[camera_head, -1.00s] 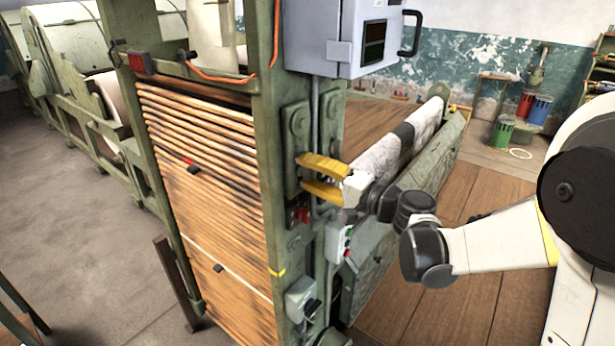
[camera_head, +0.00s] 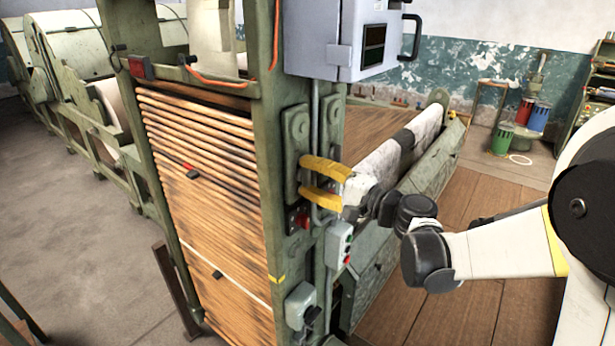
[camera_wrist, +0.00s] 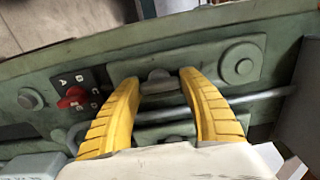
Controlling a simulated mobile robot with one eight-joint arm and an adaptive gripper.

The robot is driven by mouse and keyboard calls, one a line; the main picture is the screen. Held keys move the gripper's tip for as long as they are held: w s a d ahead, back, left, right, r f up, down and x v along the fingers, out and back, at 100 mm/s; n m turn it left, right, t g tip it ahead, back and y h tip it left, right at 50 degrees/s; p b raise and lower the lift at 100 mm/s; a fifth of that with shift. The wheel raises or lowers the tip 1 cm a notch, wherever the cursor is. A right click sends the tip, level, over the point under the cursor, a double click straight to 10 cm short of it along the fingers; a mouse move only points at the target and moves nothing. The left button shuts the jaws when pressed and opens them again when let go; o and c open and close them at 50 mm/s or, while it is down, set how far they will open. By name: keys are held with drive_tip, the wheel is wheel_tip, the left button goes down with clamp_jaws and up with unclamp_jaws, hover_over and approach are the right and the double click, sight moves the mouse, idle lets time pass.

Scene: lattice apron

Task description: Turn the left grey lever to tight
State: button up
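A short grey lever (camera_wrist: 158,82) shows in the wrist view on a green plate on the machine's upright. My gripper (camera_wrist: 158,76) has its two yellow fingers spread on either side of it, with a gap at each side. In the head view my gripper (camera_head: 305,176) is at the front of the green post, below a round boss. The lever itself is hidden behind the fingers there. I cannot tell whether the fingers touch the plate. No "tight" marking is readable.
A red knob (camera_wrist: 73,97) with lettered positions sits left of the fingers in the wrist view. In the head view, a grey cabinet (camera_head: 330,40) hangs above and a button box (camera_head: 339,246) sits below.

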drive_tip(key=o, duration=0.3)
drive_tip(key=v, duration=1.2)
